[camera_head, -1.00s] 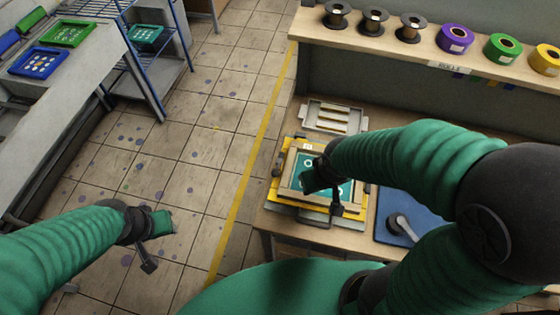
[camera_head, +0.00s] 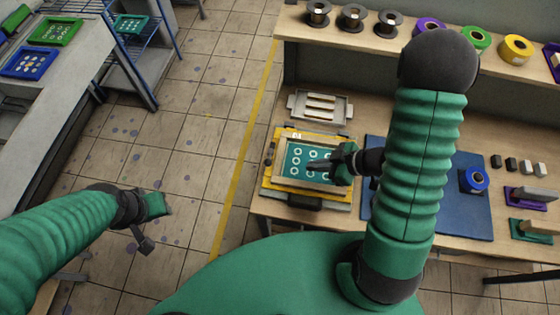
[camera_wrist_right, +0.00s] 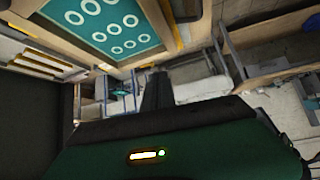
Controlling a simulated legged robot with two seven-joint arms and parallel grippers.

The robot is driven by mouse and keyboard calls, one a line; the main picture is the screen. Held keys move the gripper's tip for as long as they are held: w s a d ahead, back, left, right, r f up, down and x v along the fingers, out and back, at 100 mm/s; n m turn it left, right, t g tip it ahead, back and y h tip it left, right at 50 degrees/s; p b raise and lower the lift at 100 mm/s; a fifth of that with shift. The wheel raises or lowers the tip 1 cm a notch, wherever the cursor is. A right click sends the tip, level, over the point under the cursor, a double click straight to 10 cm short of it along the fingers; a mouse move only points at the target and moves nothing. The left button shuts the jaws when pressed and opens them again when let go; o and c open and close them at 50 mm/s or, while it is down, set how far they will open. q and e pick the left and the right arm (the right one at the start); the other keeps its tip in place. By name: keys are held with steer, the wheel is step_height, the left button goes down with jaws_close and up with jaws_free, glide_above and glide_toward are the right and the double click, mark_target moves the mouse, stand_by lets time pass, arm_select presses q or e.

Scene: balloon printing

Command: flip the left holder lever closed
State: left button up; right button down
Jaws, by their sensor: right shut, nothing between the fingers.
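The printing fixture (camera_head: 273,184) is a yellow base with a wooden-edged frame and a teal screen (camera_head: 297,160) with white rings, lying on the wooden table. Small dark holder parts (camera_head: 269,161) sit along its left edge; they are too small to tell the lever's position. My right gripper (camera_head: 314,166) is shut and empty, reaching in from the right with its fingers over the screen. In the right wrist view its dark fingers (camera_wrist_right: 157,92) show below the teal screen (camera_wrist_right: 105,27). My left gripper (camera_head: 165,204) hangs over the floor, apart from the table; its jaws are unclear.
A grey tray (camera_head: 335,109) with pale bars lies behind the fixture. A blue mat (camera_head: 464,220) lies to its right with a blue roll (camera_head: 474,180) on it. A shelf (camera_head: 340,38) with spools and tape rolls runs along the back.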

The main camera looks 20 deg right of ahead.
glide_toward(270, 153)
steer(key=s+f, duration=0.1)
steer(key=s, duration=0.1)
steer(key=s+a+f, duration=0.1)
steer(key=s+f, duration=0.1)
steer(key=shift+f, duration=0.25)
steer(key=shift+w+a+f+p, duration=0.2)
steer(key=shift+w+a+p, duration=0.5)
steer(key=shift+w+a, duration=0.4)
steer(key=shift+w+a+f, duration=0.15)
steer(key=shift+w+a, duration=0.15)
steer(key=shift+a, duration=0.25)
steer(key=shift+d, duration=0.1)
